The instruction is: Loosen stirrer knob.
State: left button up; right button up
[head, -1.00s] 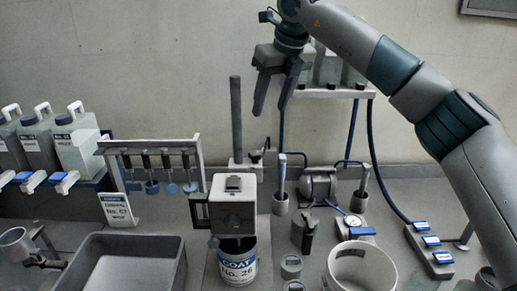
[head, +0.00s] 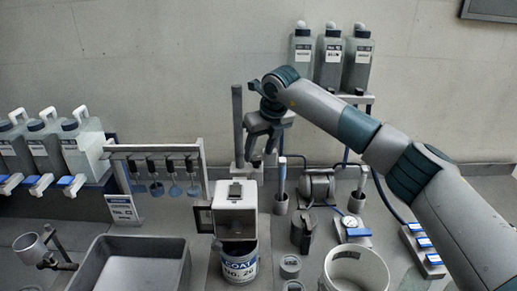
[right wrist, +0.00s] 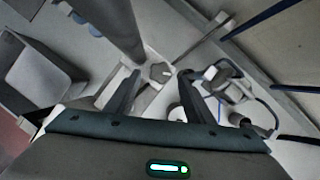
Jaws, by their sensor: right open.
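The stirrer's grey post (head: 237,125) stands upright behind the white stirrer head (head: 235,212). My right gripper (head: 260,153) is open and points down just right of the post. In the right wrist view its two fingers (right wrist: 157,84) lie on either side of the knob in the picture, apart from each other. I cannot tell whether they touch it. In the head view the gripper largely hides the knob. My left gripper is not in view.
A can labelled COAT (head: 239,267) stands under the stirrer head. A grey tray (head: 130,240) is at left and a white bucket (head: 355,270) at right. A motor-like unit (head: 318,184) and upright holders stand right of the post. Bottles (head: 330,58) sit on a rear shelf.

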jog(key=shift+x, duration=1.1)
jog(key=shift+c, duration=0.2)
jog(key=c, duration=1)
